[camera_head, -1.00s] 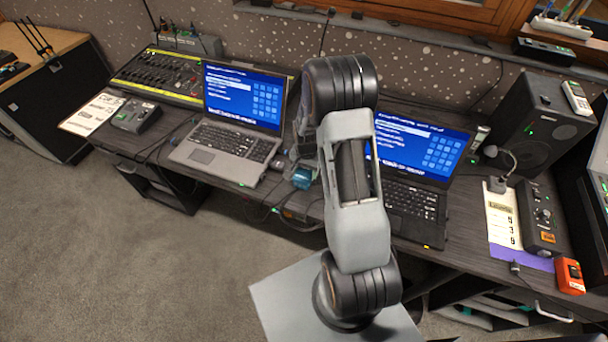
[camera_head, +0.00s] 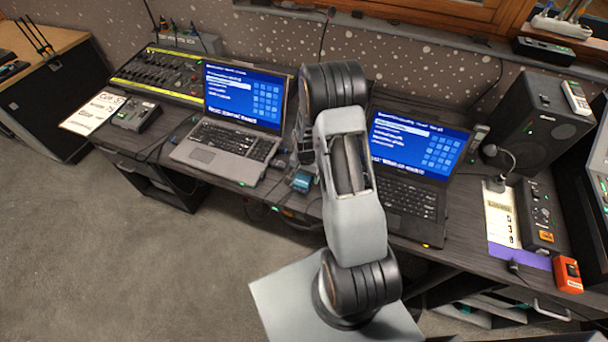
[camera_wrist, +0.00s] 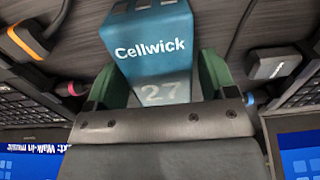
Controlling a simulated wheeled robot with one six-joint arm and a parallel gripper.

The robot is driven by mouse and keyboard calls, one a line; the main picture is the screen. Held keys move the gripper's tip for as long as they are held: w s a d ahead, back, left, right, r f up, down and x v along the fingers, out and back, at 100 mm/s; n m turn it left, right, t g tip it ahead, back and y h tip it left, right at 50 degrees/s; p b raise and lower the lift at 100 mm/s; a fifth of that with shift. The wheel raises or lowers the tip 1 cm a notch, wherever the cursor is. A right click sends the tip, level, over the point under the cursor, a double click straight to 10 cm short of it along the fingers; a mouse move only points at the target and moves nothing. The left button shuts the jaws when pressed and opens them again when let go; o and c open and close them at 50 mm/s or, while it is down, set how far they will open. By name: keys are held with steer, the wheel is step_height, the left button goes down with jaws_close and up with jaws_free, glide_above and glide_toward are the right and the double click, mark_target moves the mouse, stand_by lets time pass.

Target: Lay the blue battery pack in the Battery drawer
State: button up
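The blue battery pack (camera_wrist: 152,45), marked Cellwick and 27, sits between the two green fingers of my gripper (camera_wrist: 160,85) in the wrist view. The fingers appear to press on its two sides. In the head view the pack (camera_head: 302,181) shows between the two laptops, by the front of the desk, below my gripper (camera_head: 303,160), which my arm partly hides. A drawer handle (camera_head: 553,311) shows under the desk at the lower right. No drawer label is readable, so I cannot tell which one is Battery.
An open laptop (camera_head: 215,140) stands left of the pack and another (camera_head: 408,200) right of it. Cables lie around the pack. A speaker (camera_head: 537,125), a control box (camera_head: 540,215) and an orange device (camera_head: 568,274) stand at right. The floor at left is clear.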

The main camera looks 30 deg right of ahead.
steer(key=shift+o, duration=0.6)
steer(key=shift+r, duration=0.1)
